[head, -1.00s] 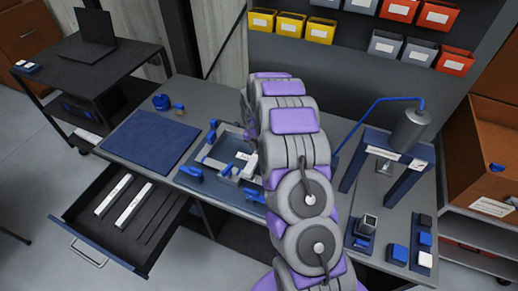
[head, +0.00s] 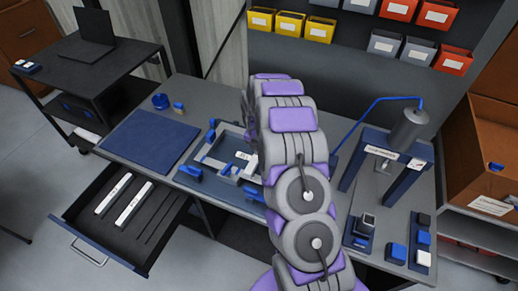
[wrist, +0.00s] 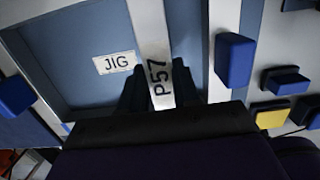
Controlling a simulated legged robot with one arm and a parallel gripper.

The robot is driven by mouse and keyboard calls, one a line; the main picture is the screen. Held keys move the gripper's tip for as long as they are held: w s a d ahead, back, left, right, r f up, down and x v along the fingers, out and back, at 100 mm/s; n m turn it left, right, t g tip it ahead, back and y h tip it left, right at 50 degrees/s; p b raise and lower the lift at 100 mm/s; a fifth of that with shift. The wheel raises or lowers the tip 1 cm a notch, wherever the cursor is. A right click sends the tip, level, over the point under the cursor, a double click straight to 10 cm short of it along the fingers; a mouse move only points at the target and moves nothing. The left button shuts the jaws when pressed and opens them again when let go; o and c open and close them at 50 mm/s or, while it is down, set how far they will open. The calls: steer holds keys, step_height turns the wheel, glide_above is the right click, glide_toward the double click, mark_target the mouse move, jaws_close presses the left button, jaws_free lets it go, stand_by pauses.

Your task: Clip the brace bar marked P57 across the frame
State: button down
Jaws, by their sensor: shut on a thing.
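The brace bar marked P57 (wrist: 154,45) is white and shows in the wrist view between the two dark fingers of my gripper (wrist: 157,88). My gripper is shut on it. The bar lies over the blue jig floor, beside a white label reading JIG (wrist: 114,63). Pale frame rails (wrist: 222,20) run to the right of the bar. Whether the bar touches the frame cannot be told. In the head view the jig with the frame (head: 214,166) is on the bench, and my arm hides my gripper and part of the jig.
Blue clamp blocks (wrist: 235,58) stand around the jig. An open drawer (head: 150,235) below the bench holds two white bars (head: 133,204). A blue mat (head: 150,140) lies left of the jig. A blue press stand (head: 400,180) is at the right.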

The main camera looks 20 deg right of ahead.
steer(key=shift+f, duration=0.3)
steer(key=shift+c, duration=1.7)
jaws_free()
steer(key=shift+r, duration=0.1)
steer(key=shift+r+p, duration=1.6)
steer(key=shift+r, duration=1.8)
